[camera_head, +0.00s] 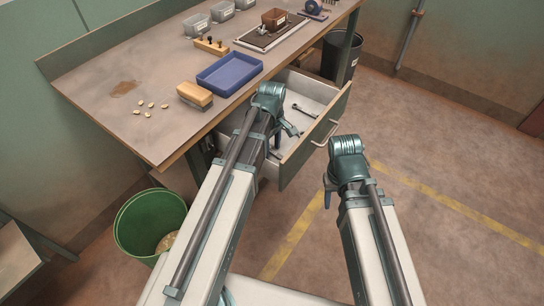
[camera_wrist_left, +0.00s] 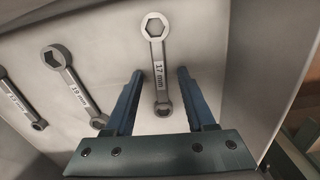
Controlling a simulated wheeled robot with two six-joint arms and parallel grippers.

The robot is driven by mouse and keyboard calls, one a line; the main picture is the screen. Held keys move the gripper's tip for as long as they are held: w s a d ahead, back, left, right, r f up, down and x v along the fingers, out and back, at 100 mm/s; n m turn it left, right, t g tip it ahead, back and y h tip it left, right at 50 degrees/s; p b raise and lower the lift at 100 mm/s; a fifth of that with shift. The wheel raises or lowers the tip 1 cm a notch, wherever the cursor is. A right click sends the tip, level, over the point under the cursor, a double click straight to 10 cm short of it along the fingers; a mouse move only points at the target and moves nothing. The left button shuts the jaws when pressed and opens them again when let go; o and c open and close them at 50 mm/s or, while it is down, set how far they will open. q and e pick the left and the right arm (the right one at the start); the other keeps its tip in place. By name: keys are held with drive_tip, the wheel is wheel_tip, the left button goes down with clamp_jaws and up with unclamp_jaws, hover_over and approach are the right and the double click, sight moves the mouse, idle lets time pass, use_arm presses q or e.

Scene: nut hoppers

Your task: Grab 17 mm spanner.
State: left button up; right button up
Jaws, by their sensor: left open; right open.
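The 17 mm spanner (camera_wrist_left: 158,68) lies on the pale drawer floor in the left wrist view, its label readable. My left gripper (camera_wrist_left: 157,78) is open, with one finger on each side of the spanner's lower shaft and nothing gripped. In the head view my left gripper (camera_head: 287,130) is over the open drawer (camera_head: 318,135), hiding part of its inside. The 19 mm spanner (camera_wrist_left: 75,82) lies to the left of the 17 mm one, outside the fingers. My right gripper (camera_head: 328,198) is open and empty over the floor, right of the drawer.
Another spanner (camera_wrist_left: 18,100) lies at the far left of the drawer. The workbench (camera_head: 150,120) above carries a blue tray (camera_head: 229,74), a sponge-like block (camera_head: 194,95) and small containers. A green bin (camera_head: 150,222) stands at lower left. The floor at right is clear.

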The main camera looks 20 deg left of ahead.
sight(272, 151)
use_arm(q)
clamp_jaws()
drive_tip(key=shift+r, duration=0.1)
idle(0.5)
wheel_tip(272, 151, up, 10)
drive_tip(key=p, duration=1)
